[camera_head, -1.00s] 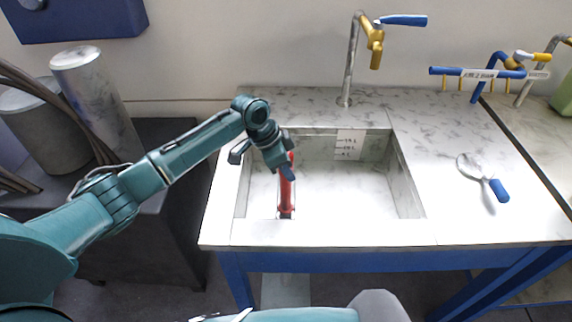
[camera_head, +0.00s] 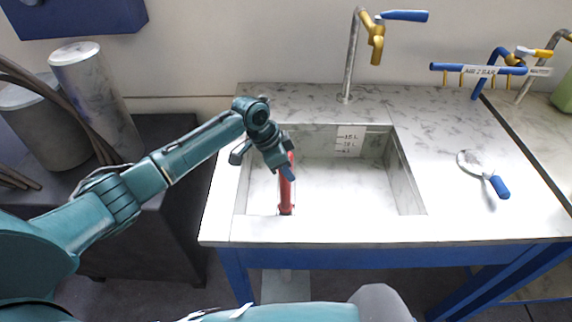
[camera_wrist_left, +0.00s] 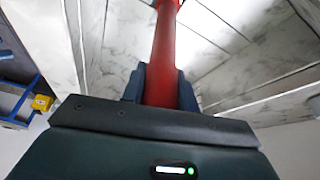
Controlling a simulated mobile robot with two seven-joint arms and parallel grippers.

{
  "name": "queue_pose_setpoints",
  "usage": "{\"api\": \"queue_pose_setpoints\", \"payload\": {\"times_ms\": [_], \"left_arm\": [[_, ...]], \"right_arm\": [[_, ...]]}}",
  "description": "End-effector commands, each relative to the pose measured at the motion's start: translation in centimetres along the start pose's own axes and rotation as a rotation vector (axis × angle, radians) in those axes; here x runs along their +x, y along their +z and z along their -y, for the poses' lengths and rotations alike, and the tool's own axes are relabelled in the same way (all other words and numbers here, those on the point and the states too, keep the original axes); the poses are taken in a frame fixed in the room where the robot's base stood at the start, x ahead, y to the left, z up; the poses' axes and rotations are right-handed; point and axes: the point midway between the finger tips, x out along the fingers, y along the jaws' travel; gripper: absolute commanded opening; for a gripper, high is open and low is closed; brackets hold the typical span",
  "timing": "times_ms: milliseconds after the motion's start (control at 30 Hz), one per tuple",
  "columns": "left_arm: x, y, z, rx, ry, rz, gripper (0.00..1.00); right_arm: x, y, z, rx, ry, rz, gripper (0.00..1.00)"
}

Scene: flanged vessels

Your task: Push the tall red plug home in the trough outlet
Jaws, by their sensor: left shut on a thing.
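The tall red plug (camera_head: 286,196) stands near upright in the left part of the trough (camera_head: 350,190), its lower end at the trough floor near the front wall. My left gripper (camera_head: 288,172) is shut on the plug's upper part. In the left wrist view the plug (camera_wrist_left: 165,50) runs away from between the two fingers (camera_wrist_left: 160,85) toward the trough floor. The outlet is hidden at the plug's foot, so I cannot tell how deep the plug sits. My right gripper is not in view.
A tap (camera_head: 350,60) with a blue lever stands behind the trough. A round strainer with a blue handle (camera_head: 498,187) lies on the worktop at right. A blue pipe rack (camera_head: 478,70) is at the back right. The trough's right part is clear.

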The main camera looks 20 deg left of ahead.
Motion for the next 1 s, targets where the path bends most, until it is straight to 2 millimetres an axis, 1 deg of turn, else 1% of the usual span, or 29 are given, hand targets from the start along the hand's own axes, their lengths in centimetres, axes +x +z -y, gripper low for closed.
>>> {"api": "queue_pose_setpoints", "payload": {"times_ms": [467, 667, 700, 1000], "left_arm": [[1.4, 0.5, 0.0, 0.001, -0.001, -0.002, 0.0], [1.9, 0.8, 0.0, 0.001, 0.0, -0.002, 0.0], [1.9, 0.7, 0.0, 0.001, 0.0, -0.002, 0.31], [1.9, 0.7, 0.0, 0.001, 0.0, -0.002, 0.55]], "right_arm": [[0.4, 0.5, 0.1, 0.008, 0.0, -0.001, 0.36], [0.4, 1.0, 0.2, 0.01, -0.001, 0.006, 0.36], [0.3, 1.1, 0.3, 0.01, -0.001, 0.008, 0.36], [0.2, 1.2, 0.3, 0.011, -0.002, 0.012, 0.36]]}}
